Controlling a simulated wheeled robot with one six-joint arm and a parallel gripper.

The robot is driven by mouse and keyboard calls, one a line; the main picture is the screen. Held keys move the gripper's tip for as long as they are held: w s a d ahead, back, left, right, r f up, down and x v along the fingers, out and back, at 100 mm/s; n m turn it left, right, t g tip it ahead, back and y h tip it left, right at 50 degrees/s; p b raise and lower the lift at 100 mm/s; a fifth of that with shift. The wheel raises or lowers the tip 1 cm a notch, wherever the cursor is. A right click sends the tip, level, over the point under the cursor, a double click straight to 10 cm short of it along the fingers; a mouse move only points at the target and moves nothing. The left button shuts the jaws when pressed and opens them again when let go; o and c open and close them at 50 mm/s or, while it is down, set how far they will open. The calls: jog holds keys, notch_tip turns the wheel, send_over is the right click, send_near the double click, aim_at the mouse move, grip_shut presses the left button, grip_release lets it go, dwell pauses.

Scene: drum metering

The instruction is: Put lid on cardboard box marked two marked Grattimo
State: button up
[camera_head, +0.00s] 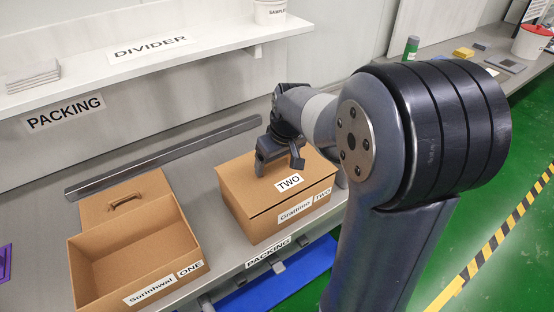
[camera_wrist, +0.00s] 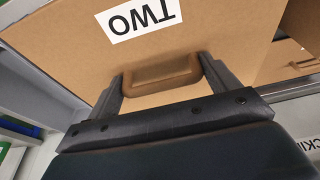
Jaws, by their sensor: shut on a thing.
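The cardboard box (camera_head: 290,218) marked TWO, with a name label that looks like Grattimo, stands upright on the packing bench. Its lid (camera_head: 238,182), marked TWO on top, lies over the box opening, roughly lined up with the walls. I cannot tell whether it sits fully down all round. My gripper (camera_head: 279,165) is above the lid. In the wrist view, my gripper (camera_wrist: 163,84) is shut on the lid's brown handle (camera_wrist: 160,74), one finger at each end. The lid's TWO label (camera_wrist: 140,18) shows upside down there.
An open, empty box (camera_head: 135,255) marked Sorinhwal ONE stands to the left, with its handled lid (camera_head: 125,196) behind it. A long grey bar (camera_head: 165,158) lies along the back. The shelf marked DIVIDER (camera_head: 150,49) overhangs the bench's rear.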

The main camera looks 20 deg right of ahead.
jog(key=shift+f+b, duration=0.4)
jog(key=shift+f, duration=0.2)
dwell(0.7)
jog(key=o, duration=0.9)
jog(key=shift+r, duration=0.1)
jog(key=shift+r+p, duration=2.8)
jog(key=shift+r, duration=0.65)
jog(key=shift+f, duration=0.15)
notch_tip(320, 180, down, 6)
jog(key=b, duration=0.5)
jog(key=shift+f, duration=0.2)
